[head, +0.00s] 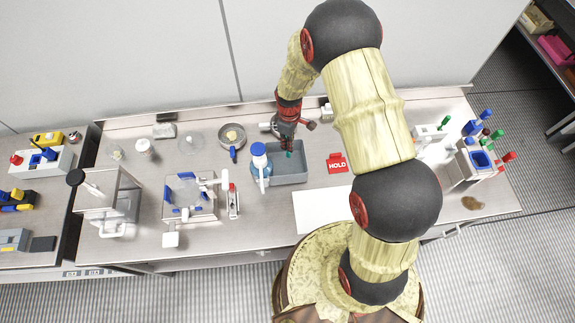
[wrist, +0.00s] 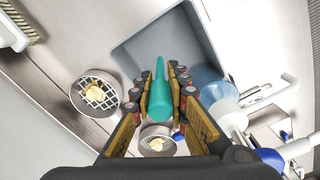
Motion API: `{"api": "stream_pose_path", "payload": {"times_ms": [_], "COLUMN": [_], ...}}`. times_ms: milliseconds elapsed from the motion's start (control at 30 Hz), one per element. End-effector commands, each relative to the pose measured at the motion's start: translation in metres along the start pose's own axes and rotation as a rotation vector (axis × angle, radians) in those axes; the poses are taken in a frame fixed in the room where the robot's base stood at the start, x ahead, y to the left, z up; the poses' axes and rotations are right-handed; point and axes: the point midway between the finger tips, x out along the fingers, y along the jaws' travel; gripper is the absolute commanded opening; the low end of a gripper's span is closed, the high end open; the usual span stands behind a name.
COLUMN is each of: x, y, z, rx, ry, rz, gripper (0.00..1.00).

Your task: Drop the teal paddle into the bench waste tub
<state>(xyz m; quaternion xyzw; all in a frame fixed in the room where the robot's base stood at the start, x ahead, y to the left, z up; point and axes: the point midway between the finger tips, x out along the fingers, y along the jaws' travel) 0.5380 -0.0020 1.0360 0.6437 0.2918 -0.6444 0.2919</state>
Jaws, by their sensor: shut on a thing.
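The teal paddle (wrist: 159,97) is held between the two fingers of my gripper (wrist: 160,90) in the wrist view, its narrow end pointing away from the palm. In the head view my gripper (head: 288,146) is over the grey waste tub (head: 292,176), with a bit of the teal paddle (head: 289,155) showing below it. In the wrist view the grey tub (wrist: 150,45) lies beyond the paddle's narrow end, and its inside looks empty where visible. The gap between paddle and tub floor is hard to tell.
A pan with a blue handle (head: 232,136) is at the back left. A red HOLD sign (head: 337,163) lies right of the tub, and a white sheet (head: 322,211) lies in front.

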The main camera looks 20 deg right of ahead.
Motion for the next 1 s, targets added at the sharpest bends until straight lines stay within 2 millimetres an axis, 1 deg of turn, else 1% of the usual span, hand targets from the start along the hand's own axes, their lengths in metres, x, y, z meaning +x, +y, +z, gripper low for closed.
{"api": "stream_pose_path", "payload": {"times_ms": [33,100,367,400,700,767,1000], "x": [0.0054,0.0078,0.0078,0.0077,0.0077,0.0077,0.0075], "y": [0.0001,0.0002,0.0003,0.0004,0.0003,0.0003,0.0004], "z": [-0.0001,-0.0002,-0.0003,-0.0003,-0.0003,-0.0003,-0.0003], "rx": [0.0,0.0,0.0,0.0,0.0,0.0,0.0], "ry": [0.0,0.0,0.0,0.0,0.0,0.0,0.0], "rz": [0.0,0.0,0.001,0.001,0.0,0.0,0.001], "gripper": [0.03,0.03,0.03,0.18,0.35,0.37,0.37]}}
